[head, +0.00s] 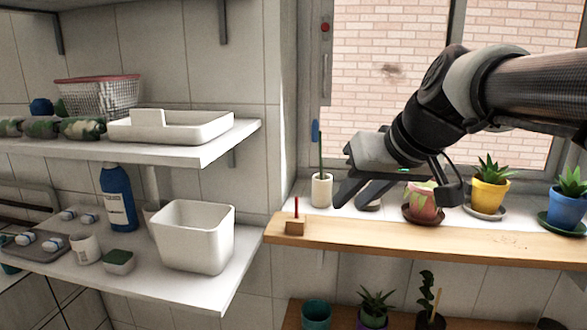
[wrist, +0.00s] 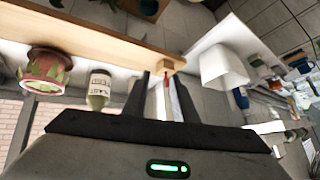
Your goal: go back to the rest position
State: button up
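My gripper (head: 352,201) is in front of the window, above the sill and the wooden ledge, with its fingers pointing down and left. In the wrist view its two dark fingers (wrist: 164,88) stand apart with a gap between them. I see nothing held in it. A small wooden block with a red stick (head: 295,226) stands on the ledge to the left of the gripper; it also shows beyond the fingertips in the wrist view (wrist: 171,66). A white cup (head: 321,190) with a green-stemmed, blue-tipped item stands just left of the gripper.
A patterned pot (head: 422,203), yellow pot (head: 489,194) and blue pot (head: 566,208) line the sill under my arm. A labelled jar (wrist: 98,88) shows in the wrist view. Left shelves hold a white bin (head: 195,240), blue bottle (head: 118,200) and white tray (head: 190,127).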

jog(key=s+d+f+m+g+h, duration=0.1)
jog(key=s+d+f+h, duration=0.1)
jog(key=s+f, duration=0.5)
jog(key=s+d+f+m+h, duration=0.1)
jog(key=s+f, duration=0.4)
jog(key=s, duration=0.4)
notch_tip(320, 180, up, 15)
jog(key=s+p, duration=0.1)
jog(key=p, duration=1.5)
jog(key=shift+d+g+h, duration=0.3)
jog(key=shift+d, duration=0.05)
jog(key=shift+d, duration=0.1)
